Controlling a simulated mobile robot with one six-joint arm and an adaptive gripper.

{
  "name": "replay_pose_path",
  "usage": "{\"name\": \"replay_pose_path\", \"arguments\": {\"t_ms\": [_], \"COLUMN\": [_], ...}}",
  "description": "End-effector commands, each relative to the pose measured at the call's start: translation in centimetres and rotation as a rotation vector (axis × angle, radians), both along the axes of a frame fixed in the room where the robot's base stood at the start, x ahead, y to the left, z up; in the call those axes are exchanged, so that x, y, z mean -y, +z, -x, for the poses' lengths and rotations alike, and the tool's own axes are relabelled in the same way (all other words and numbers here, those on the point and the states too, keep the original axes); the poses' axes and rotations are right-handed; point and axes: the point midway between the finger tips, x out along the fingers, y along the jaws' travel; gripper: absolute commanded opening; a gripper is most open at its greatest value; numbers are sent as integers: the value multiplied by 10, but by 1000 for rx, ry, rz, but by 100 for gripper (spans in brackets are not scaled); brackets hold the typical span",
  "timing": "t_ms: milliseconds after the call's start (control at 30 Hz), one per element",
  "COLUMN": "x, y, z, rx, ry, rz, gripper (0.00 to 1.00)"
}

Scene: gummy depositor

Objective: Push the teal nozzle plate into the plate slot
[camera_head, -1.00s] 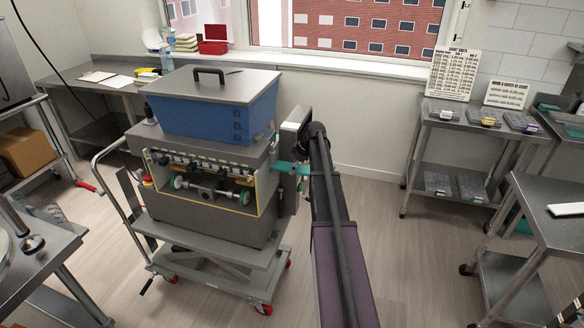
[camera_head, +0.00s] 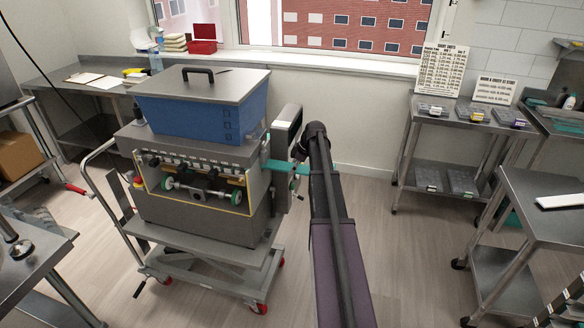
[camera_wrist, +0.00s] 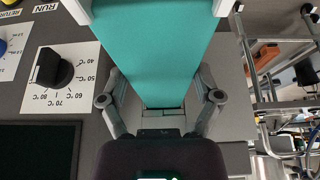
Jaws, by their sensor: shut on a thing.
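The teal nozzle plate (camera_head: 283,166) sticks out sideways from the right side of the depositor (camera_head: 205,155). In the wrist view the plate (camera_wrist: 155,50) is a wide teal strip running away from my gripper (camera_wrist: 161,106). My gripper's fingers are shut on the plate's near end, one on each side. The plate's far end passes between white edges at the top of the wrist view. How deep it sits in the slot is hidden. In the head view my arm mostly hides the gripper.
A dial (camera_wrist: 53,68) with temperature marks is on the machine face, left of the plate. The depositor stands on a wheeled lift cart (camera_head: 215,265). A steel table (camera_head: 545,215) is at right. Open floor lies between them.

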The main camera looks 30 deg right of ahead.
Motion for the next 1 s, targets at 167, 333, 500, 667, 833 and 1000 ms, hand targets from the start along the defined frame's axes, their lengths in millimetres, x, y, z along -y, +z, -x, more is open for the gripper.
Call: {"name": "replay_pose_path", "arguments": {"t_ms": [167, 333, 500, 667, 833, 1000], "x": [4, 8, 12, 15, 19, 23], "y": [0, 0, 0, 0, 0, 0], "z": [5, 10, 14, 18, 23, 28], "rx": [1, 1, 1, 0, 0, 0], "ry": [0, 0, 0, -1, -1, 0], "rz": [-1, -1, -1, 0, 0, 0], "gripper": [21, 21, 21, 21, 21, 21]}}
